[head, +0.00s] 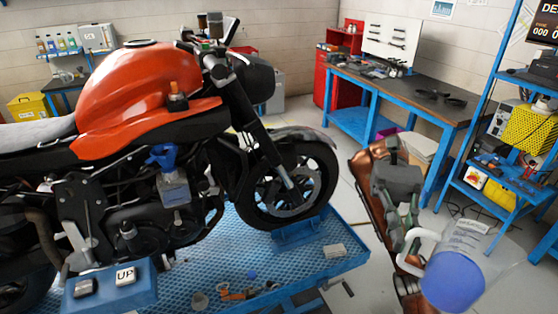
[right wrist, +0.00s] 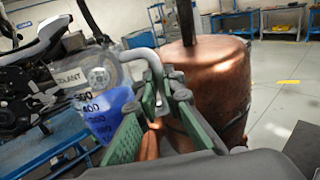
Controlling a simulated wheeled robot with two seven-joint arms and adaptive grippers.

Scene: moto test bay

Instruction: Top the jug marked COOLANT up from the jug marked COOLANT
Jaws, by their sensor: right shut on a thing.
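A clear measuring jug (head: 468,240) with a white handle and blue liquid low inside is at the lower right of the head view. In the right wrist view the jug (right wrist: 95,75) shows part of a COOLANT label and a printed scale. My right gripper (head: 408,240) is shut on its handle, with the green fingers (right wrist: 155,100) either side of it. A small translucent container (head: 174,188) with a blue funnel-like top (head: 162,155) sits at the motorcycle's side; I cannot read its marking. The held jug is well to the right of it. My left gripper is out of view.
The orange motorcycle (head: 135,90) stands on a blue lift platform (head: 300,262) with small parts on it. An UP button box (head: 110,287) is at the front left. A workbench (head: 430,95) and blue shelves (head: 500,185) stand at the right. Floor shows between lift and bench.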

